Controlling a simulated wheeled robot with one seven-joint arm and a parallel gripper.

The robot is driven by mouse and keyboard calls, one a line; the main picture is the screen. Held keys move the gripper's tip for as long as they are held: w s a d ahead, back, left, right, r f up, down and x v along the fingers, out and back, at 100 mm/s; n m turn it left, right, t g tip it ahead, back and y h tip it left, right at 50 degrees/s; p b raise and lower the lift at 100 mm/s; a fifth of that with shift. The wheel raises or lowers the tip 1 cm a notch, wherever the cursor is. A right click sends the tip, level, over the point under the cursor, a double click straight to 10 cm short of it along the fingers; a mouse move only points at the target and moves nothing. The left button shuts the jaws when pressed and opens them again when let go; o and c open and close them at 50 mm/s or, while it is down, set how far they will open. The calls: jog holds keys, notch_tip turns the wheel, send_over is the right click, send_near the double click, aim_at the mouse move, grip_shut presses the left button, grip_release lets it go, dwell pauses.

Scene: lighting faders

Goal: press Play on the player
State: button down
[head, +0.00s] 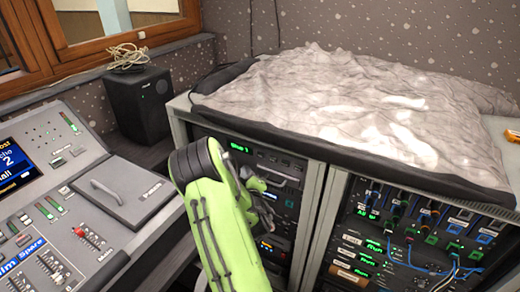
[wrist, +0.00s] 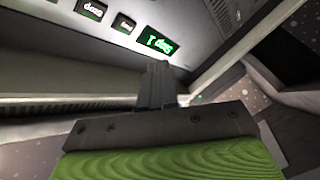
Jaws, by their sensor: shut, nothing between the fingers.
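The player (head: 280,165) is the top unit in the left rack, with a small green-lit display (head: 239,148). In the wrist view the display (wrist: 160,44) appears upside down and seems to read "Stop 1". Two small dark buttons (wrist: 91,9) (wrist: 124,23) lie to its left in that view, their labels too small to read surely; I cannot tell which is Play. My gripper (head: 266,212) is in front of the left rack, partly hidden by my green arm. In the wrist view its dark fingers (wrist: 155,85) are together and empty, close to the player's face; contact cannot be told.
A crumpled grey cloth (head: 350,100) covers the rack top. The right rack (head: 400,235) has several cables and knobs. A mixing desk (head: 110,190) stands at left, with a black speaker (head: 139,103) behind it. A narrow gap lies between desk and rack.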

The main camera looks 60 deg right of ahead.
aim_at(255, 153)
jog(key=shift+w+d+p, duration=0.15)
jog(key=shift+d+p, duration=1.15)
jog(key=shift+d, duration=0.05)
jog(key=shift+w+d+p, duration=0.1)
jog(key=shift+d+p, duration=1.15)
jog(key=shift+d, duration=0.1)
jog(key=shift+d+p, duration=0.3)
jog(key=shift+d, duration=0.15)
jog(key=shift+w+d, duration=0.1)
jog(key=shift+d, duration=0.2)
jog(key=shift+a, duration=0.1)
dwell(0.4)
jog(key=shift+a+b, duration=0.45)
jog(key=shift+a, duration=0.2)
